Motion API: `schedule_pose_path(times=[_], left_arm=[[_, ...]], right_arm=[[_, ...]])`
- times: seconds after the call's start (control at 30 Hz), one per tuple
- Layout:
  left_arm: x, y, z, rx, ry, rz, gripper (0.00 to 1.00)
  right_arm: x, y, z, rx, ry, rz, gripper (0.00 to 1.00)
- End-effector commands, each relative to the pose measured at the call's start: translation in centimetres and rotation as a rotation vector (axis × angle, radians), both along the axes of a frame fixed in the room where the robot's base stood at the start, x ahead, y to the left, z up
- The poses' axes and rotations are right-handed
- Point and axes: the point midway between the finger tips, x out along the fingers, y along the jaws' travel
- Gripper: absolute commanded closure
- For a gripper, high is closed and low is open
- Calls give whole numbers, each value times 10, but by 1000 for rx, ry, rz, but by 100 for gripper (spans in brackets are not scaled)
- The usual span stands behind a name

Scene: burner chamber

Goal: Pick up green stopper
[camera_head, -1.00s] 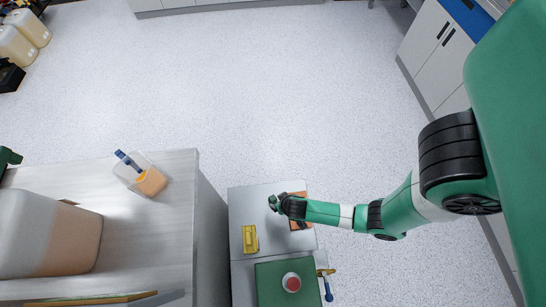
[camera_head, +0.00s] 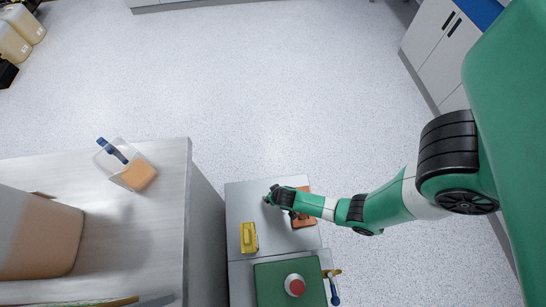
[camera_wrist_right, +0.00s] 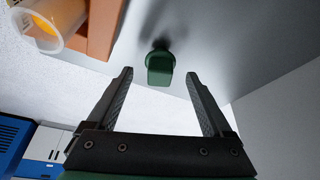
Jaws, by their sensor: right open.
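The green stopper (camera_wrist_right: 160,66) stands on a grey metal surface in the right wrist view, ahead of the fingertips and roughly centred between them. My right gripper (camera_wrist_right: 157,75) is open, with nothing between its fingers. In the head view my right gripper (camera_head: 267,199) is over the grey metal top (camera_head: 236,212), beside the orange block (camera_head: 304,221). I cannot make out the stopper in the head view; the gripper likely covers it. My left gripper is not in view.
A clear cup with orange contents (camera_wrist_right: 42,24) is by the orange block in the wrist view. A yellow object (camera_head: 248,237) and a green panel with a red button (camera_head: 295,287) are nearby. A steel table (camera_head: 172,190) holds a container (camera_head: 136,174).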

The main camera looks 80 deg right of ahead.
Motion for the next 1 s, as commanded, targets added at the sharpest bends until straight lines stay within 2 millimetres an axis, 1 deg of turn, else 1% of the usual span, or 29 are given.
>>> schedule_pose_path(times=[0.03,0.07,0.3,0.33,0.47,0.5,0.57,0.6,0.67,0.7,0.8,1.0], left_arm=[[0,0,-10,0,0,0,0],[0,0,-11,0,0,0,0],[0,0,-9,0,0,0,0],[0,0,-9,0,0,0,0],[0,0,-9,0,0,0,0],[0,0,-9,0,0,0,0],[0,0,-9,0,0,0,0],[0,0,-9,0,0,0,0],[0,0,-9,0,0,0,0],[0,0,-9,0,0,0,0],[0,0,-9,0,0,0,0],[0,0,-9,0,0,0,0]], right_arm=[[2,-2,-12,0,1,-1,15],[2,-3,-14,0,1,-1,15],[3,-4,-13,0,0,0,15],[3,-4,-13,0,0,0,17],[3,-4,-13,1,1,0,40],[3,-4,-13,1,1,0,47],[3,-4,-13,1,1,0,58],[3,-4,-13,1,1,0,65],[3,-4,-13,1,1,0,76],[3,-4,-13,1,1,0,83],[3,-4,-13,1,1,0,100],[3,-4,-13,1,1,0,100]])
